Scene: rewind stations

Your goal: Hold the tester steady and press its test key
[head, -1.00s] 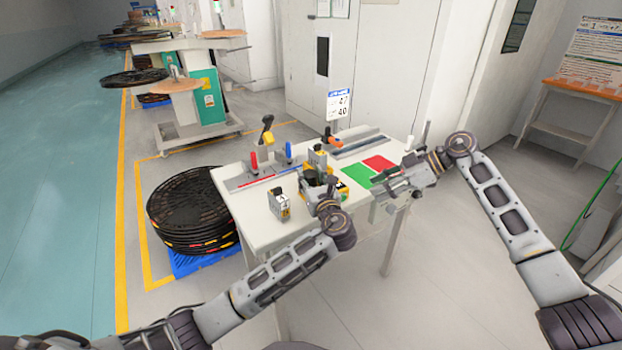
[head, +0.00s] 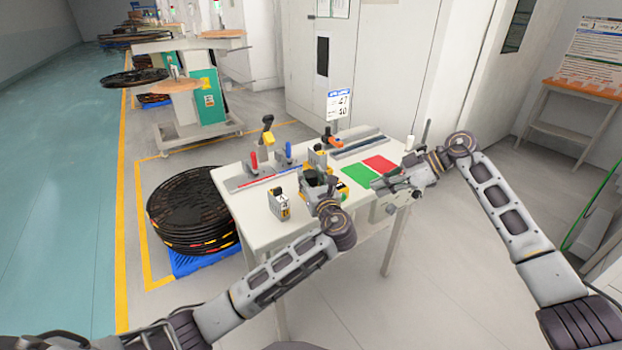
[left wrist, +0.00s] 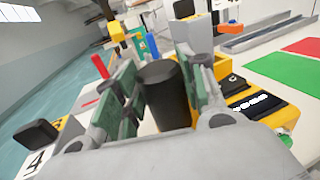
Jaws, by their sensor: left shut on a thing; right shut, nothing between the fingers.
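The tester (head: 343,190), a yellow body with a black panel, stands on the white table. In the left wrist view its panel (left wrist: 258,105) shows white marks, with a green round key (left wrist: 285,138) at the lower right. My left gripper (head: 324,190) is shut on the tester; the left wrist view shows its green-padded fingers (left wrist: 155,92) on both sides of a black upright post. The fingers hide part of the tester in the head view. My right gripper (head: 378,184) is shut and empty, right of the tester, near the green mat's front edge, apart from the tester.
A small yellow-and-grey unit (head: 279,205) stands left of the tester; another (head: 317,158) stands behind. Red and blue handles (head: 254,161) rise from a rail at the back left. Green (head: 358,174) and red (head: 379,163) mats lie at right. Black reels (head: 192,205) are stacked left of the table.

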